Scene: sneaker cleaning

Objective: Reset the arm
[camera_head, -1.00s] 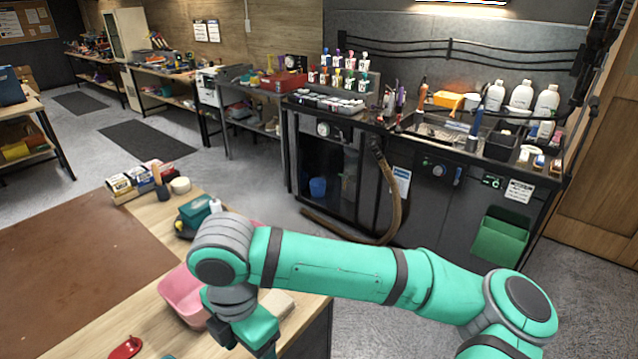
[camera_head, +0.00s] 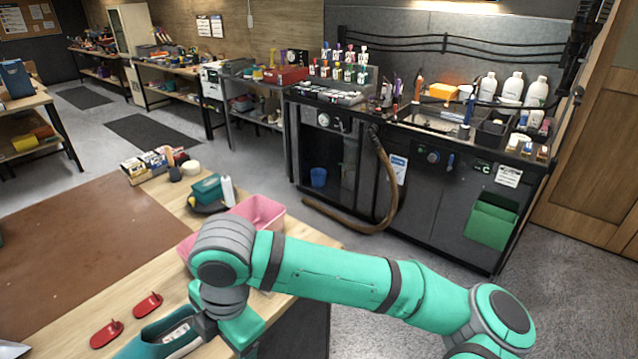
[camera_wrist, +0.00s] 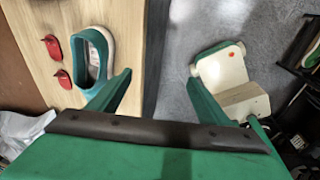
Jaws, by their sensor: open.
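My arm (camera_head: 330,275) reaches across the lower middle of the head view and bends down at the workbench's near right edge. In the wrist view my gripper (camera_wrist: 160,78) is open, its two green fingers wide apart with nothing between them. Below it show the bench edge and the grey floor. A teal sneaker (camera_head: 165,338) lies on the wooden bench, partly cut off by the frame and my arm; it also shows in the wrist view (camera_wrist: 97,57), left of the fingers and apart from them. The gripper's fingers are not clear in the head view.
Two red pieces (camera_head: 148,304) (camera_head: 106,334) lie beside the sneaker. A dark sink station (camera_head: 430,200) stands beyond. Open floor (camera_head: 385,333) lies to the right.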

